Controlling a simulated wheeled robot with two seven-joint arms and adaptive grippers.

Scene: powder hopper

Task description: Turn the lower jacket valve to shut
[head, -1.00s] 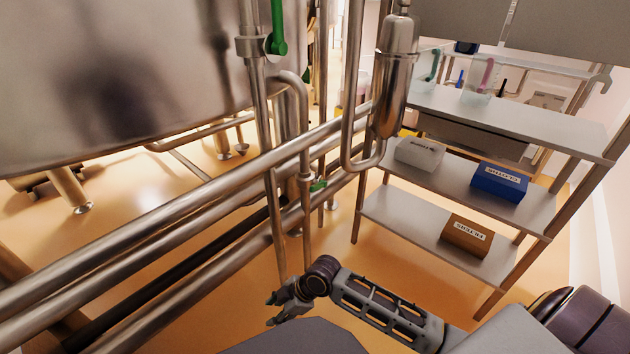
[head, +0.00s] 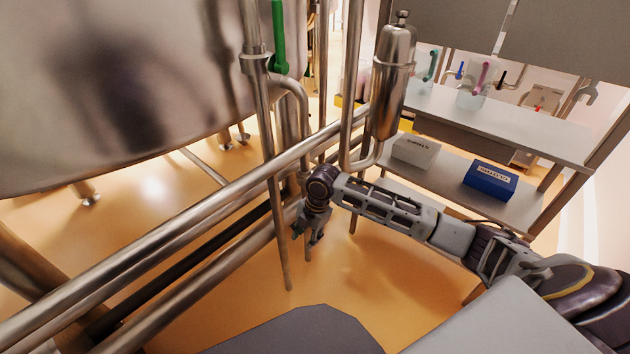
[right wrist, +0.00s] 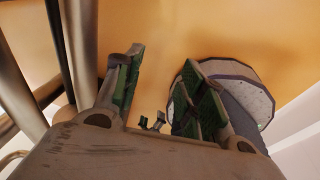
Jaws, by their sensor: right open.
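My right gripper (head: 308,238) is open and empty, pointing down beside the pipes. A green upright handle (head: 279,38) sits on the vertical pipe (head: 262,110) beside the tank, well above my gripper. The small lower green valve handle cannot be made out now; my wrist and forearm cover that part of the pipes.
The steel tank (head: 110,80) fills the upper left. Thick slanted pipes (head: 190,218) run close left of my right gripper. A steel cylinder (head: 390,85) hangs above my forearm. Shelves with a white box (head: 415,152) and a blue box (head: 489,179) stand right. Floor below is clear.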

